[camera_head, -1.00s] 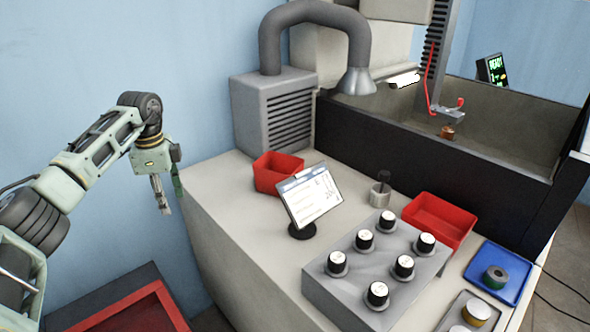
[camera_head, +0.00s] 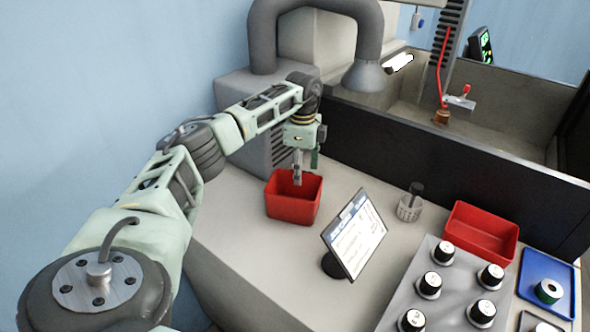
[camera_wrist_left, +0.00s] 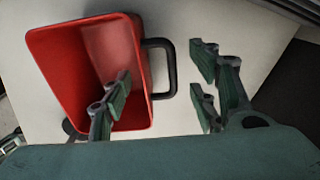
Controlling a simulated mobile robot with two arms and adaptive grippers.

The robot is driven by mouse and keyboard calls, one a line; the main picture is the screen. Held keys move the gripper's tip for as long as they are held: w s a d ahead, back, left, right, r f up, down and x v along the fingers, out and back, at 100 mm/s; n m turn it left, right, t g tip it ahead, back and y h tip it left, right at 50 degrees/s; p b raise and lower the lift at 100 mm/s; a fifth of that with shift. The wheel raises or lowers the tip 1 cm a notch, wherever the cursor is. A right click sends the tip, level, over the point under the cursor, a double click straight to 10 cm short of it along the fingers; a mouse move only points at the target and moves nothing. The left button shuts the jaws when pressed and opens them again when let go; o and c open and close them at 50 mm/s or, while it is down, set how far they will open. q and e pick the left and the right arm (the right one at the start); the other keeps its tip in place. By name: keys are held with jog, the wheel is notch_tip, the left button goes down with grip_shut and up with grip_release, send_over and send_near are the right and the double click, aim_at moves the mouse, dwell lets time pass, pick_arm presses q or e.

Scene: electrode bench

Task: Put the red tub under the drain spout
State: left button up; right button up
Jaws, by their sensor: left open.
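A red tub (camera_head: 293,208), open at the top, stands on the bench beside the grey box. My left gripper (camera_head: 298,178) points down over this tub in the head view. In the left wrist view, the red tub (camera_wrist_left: 70,65) has a black loop handle (camera_wrist_left: 172,70) on one side. The left gripper (camera_wrist_left: 160,98) is open there, with one finger over the tub's inside and the other beyond the handle. The gripper holds nothing. I cannot make out the drain spout. My right gripper is not in view.
A tablet on a stand (camera_head: 355,235) is close to the tub's right. A second, shallower red tub (camera_head: 482,234), a mesh cup (camera_head: 410,207), a panel of knobs (camera_head: 440,285) and a blue tray (camera_head: 548,287) are farther right. A dark-walled tank (camera_head: 400,140) is behind.

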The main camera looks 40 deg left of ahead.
aim_at(296, 193)
pick_arm(q)
notch_tip(296, 193, down, 2)
jog(key=shift+s+f, duration=0.1)
jog(key=shift+s, duration=0.05)
jog(key=shift+f, duration=0.3)
jog(key=shift+a, duration=0.1)
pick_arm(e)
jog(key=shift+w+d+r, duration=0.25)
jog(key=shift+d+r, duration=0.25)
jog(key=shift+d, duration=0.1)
pick_arm(q)
jog(key=shift+c, duration=0.6)
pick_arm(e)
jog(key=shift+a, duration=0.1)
pick_arm(q)
jog(key=c, duration=0.9)
grip_shut()
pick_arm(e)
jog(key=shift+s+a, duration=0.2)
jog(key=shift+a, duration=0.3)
pick_arm(q)
jog(key=shift+r, duration=0.1)
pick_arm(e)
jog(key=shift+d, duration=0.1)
